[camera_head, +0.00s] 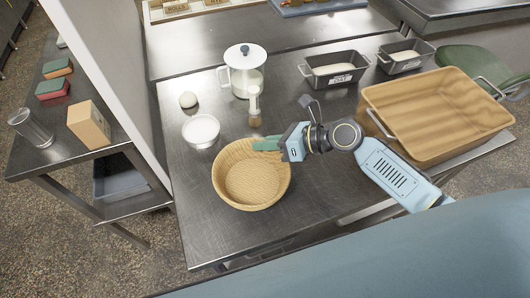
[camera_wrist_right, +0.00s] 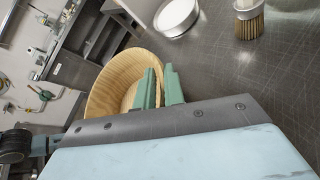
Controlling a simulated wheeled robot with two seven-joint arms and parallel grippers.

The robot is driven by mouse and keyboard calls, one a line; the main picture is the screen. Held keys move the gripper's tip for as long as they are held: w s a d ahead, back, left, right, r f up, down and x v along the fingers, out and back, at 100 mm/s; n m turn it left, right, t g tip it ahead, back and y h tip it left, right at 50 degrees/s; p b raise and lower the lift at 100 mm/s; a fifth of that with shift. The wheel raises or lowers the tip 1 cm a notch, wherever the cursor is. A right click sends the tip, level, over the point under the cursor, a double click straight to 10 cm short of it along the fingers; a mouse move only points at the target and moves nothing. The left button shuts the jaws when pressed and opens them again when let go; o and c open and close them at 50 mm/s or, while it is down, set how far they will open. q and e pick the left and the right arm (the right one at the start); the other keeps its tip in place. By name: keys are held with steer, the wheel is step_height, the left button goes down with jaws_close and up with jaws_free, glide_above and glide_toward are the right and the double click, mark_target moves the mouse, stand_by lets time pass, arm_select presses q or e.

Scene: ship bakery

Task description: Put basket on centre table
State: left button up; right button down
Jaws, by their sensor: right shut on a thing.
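In the right wrist view the fingers (camera_wrist_right: 158,88) are closed on the rim of the basket (camera_wrist_right: 112,85), one inside and one outside. Whether the basket's base touches the table is hard to tell. My left gripper is in neither view.
Behind the basket are a white bowl (camera_head: 201,130), an egg-like white ball (camera_head: 188,99), a clear jug (camera_head: 243,72) and a brush (camera_head: 255,105). Loaf tins (camera_head: 334,69) and a large wooden-coloured bin (camera_head: 435,113) stand to the right. A side table (camera_head: 60,150) is left, beyond a pale partition.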

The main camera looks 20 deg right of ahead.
step_height(320, 180, down, 3)
steer(key=shift+f+b, duration=0.15)
steer(key=shift+b, duration=0.35)
steer(key=c, duration=1.5)
jaws_free()
steer(key=p+v, duration=0.1)
steer(key=v, duration=1.1)
